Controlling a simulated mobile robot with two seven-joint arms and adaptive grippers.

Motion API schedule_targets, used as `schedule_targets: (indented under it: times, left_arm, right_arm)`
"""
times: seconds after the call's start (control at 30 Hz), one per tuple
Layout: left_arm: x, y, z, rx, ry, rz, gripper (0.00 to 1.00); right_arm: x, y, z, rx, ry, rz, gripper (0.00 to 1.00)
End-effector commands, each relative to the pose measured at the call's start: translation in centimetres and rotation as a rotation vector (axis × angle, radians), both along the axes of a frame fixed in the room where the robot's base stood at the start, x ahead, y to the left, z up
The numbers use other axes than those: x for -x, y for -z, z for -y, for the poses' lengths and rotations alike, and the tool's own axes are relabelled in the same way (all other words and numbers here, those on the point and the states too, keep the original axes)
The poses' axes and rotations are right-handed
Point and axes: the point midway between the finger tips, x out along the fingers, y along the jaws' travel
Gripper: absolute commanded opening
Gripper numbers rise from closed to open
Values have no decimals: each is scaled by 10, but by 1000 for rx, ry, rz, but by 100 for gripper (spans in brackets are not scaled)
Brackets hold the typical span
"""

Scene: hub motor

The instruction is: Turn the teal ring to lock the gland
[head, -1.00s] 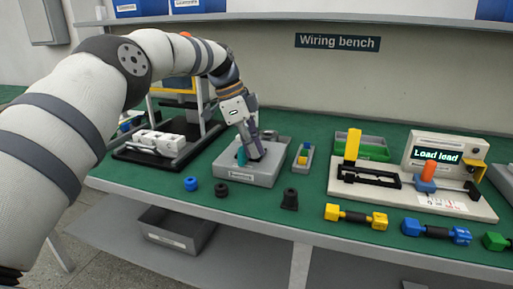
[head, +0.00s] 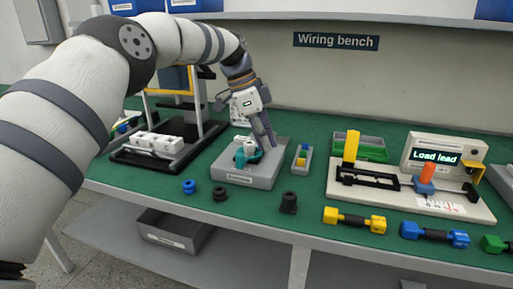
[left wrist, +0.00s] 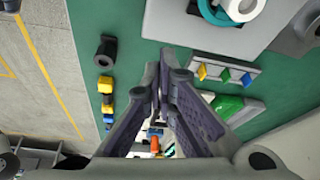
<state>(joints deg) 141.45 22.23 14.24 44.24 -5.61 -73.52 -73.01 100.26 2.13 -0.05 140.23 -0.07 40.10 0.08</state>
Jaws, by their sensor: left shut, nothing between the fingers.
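The teal ring (head: 240,160) sits around a white gland (head: 250,148) on top of a grey block (head: 263,178) on the green bench. In the left wrist view the teal ring (left wrist: 213,14) and the white gland (left wrist: 241,8) show at the top edge, partly cut off. My left gripper (head: 270,145) points down just right of the ring, apart from it as far as I can see. It is shut and empty. In the left wrist view its fingertips (left wrist: 175,65) are close together. My right gripper is not in view.
A small tray with coloured parts (head: 301,158) stands right of the block. Blue (head: 189,187) and black (head: 220,194) rings and a black part (head: 288,202) lie in front. A black stand (head: 165,158) is at left, a "Load lead" fixture (head: 400,190) at right.

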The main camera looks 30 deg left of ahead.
Motion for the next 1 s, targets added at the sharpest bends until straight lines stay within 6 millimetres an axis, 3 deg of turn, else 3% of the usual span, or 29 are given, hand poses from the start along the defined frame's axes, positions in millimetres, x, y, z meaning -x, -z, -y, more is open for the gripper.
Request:
schedule_targets:
  times: [0.4, 1.0]
  left_arm:
    - [9, -59, -22, 1, 1, -16, 0]
    - [11, -64, -23, 2, 3, -16, 0]
  right_arm:
    - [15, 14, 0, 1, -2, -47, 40]
    - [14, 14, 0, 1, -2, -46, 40]
